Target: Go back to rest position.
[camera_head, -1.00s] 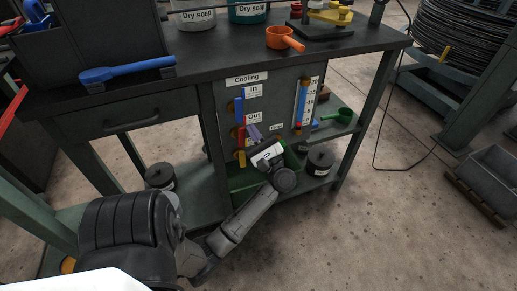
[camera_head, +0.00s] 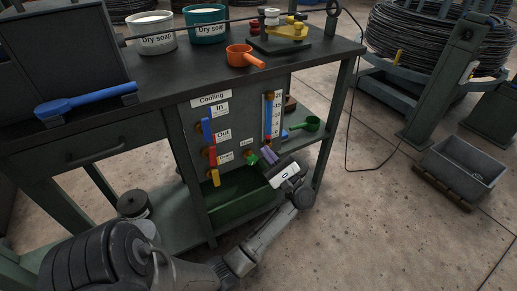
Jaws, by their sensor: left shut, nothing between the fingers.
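My left gripper (camera_head: 272,169) is in front of the cooling panel (camera_head: 224,152), at its lower right, close to a small green handle (camera_head: 268,155). Its fingers are shut with nothing between them. Whether it touches the green handle cannot be told. My left arm reaches up to it from the bottom of the view. My right gripper is not in view.
The workbench (camera_head: 160,88) bears two dry soap buckets, an orange scoop (camera_head: 243,56) and a blue scoop (camera_head: 84,101). A green scoop (camera_head: 306,124) lies on the side shelf. A grey bin (camera_head: 464,166) stands at right.

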